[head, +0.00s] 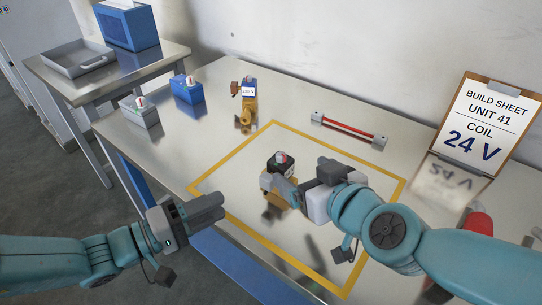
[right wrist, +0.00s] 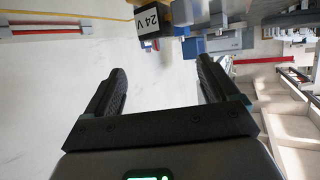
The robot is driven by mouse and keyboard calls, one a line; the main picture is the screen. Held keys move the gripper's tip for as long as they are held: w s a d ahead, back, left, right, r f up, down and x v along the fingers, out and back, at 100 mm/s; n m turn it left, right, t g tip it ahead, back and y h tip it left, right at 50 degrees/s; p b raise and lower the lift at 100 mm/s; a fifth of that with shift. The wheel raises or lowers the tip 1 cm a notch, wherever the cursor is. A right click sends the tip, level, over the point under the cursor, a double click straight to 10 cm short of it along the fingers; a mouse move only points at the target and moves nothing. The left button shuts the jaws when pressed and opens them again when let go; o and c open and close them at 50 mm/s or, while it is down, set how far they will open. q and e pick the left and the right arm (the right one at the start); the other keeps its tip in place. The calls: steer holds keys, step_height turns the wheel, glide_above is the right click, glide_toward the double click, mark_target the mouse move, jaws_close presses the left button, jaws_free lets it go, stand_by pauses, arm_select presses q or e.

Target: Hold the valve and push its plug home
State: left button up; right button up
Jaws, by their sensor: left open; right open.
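The valve with a black coil (head: 284,168) and brass body (head: 268,182) stands inside the yellow outline on the table. A grey and red-white piece sits on top of the coil; I cannot tell whether it is the plug or how far in it sits. The right wrist view shows the coil's 24 V label (right wrist: 151,20) beyond the fingers. My right gripper (head: 290,188) is close by the valve and partly hides its body. In the right wrist view its jaws (right wrist: 160,88) are open with nothing between them. My left gripper (head: 218,207) is open and empty, left of the valve at the table's front edge.
A brass valve with a blue 230 V coil (head: 248,90) stands further back. A red-barred piece (head: 348,130) lies behind the outline. A build sheet (head: 478,120) reading 24 V stands at the right.

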mark_target(276, 155)
steer(key=x, duration=1.2)
steer(key=shift+w+f, duration=0.2)
steer(key=shift+w, duration=0.15)
steer(key=c, duration=1.5)
steer(key=shift+s+f, duration=0.1)
steer(key=shift+c, duration=0.2)
